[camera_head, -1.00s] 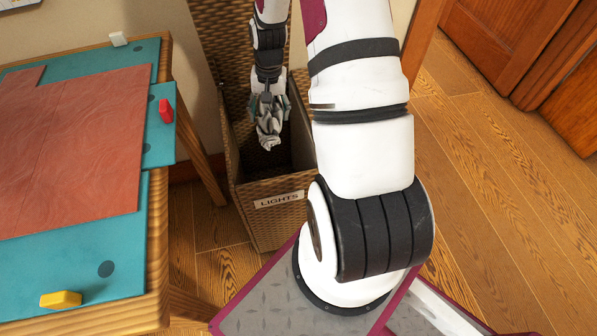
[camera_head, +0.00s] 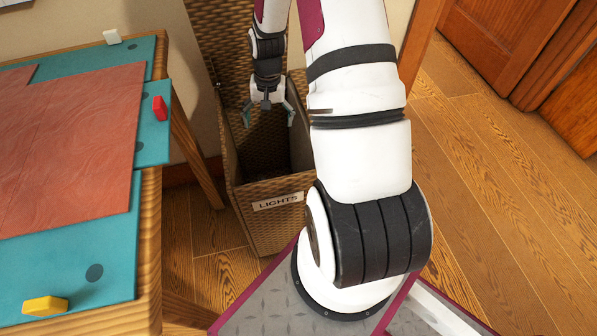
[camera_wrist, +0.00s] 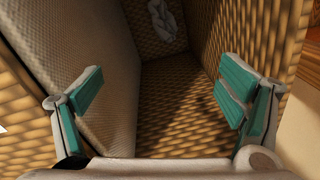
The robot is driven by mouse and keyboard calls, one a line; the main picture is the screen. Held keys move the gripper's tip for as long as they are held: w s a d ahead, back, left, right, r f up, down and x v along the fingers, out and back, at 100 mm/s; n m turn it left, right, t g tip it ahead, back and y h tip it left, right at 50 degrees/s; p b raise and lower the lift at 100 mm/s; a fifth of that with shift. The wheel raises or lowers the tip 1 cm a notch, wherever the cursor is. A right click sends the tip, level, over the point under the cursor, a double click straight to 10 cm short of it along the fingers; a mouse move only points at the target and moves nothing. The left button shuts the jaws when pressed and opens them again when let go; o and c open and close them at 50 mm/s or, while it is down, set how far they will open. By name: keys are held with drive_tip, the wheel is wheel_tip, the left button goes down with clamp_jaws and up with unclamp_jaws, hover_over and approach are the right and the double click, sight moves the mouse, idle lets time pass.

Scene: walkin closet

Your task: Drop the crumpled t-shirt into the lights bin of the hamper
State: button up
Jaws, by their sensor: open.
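The hamper (camera_head: 275,232) is a brown woven bin with a "LIGHTS" label (camera_head: 278,201) on its front and its lid raised behind. My gripper (camera_head: 268,116) hangs over the open lights bin, fingers spread wide and empty. In the wrist view my gripper (camera_wrist: 160,95) shows its two teal finger pads far apart above the bin's inside. The crumpled t-shirt (camera_wrist: 162,18), pale grey-white, is inside the bin at the top of the wrist view, apart from the fingers. In the head view the t-shirt is hidden by the hamper's walls.
A wooden table (camera_head: 150,240) with a teal mat (camera_head: 75,255) and reddish-brown sheets (camera_head: 70,150) stands left of the hamper. Red (camera_head: 160,108), yellow (camera_head: 45,305) and white (camera_head: 112,37) small pieces lie along its edges. Wooden floor (camera_head: 490,200) is clear on the right.

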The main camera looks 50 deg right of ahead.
wheel_tip(320, 180, up, 12)
drive_tip(key=shift+s+d, duration=0.25)
drive_tip(key=shift+s, duration=0.1)
idle(0.5)
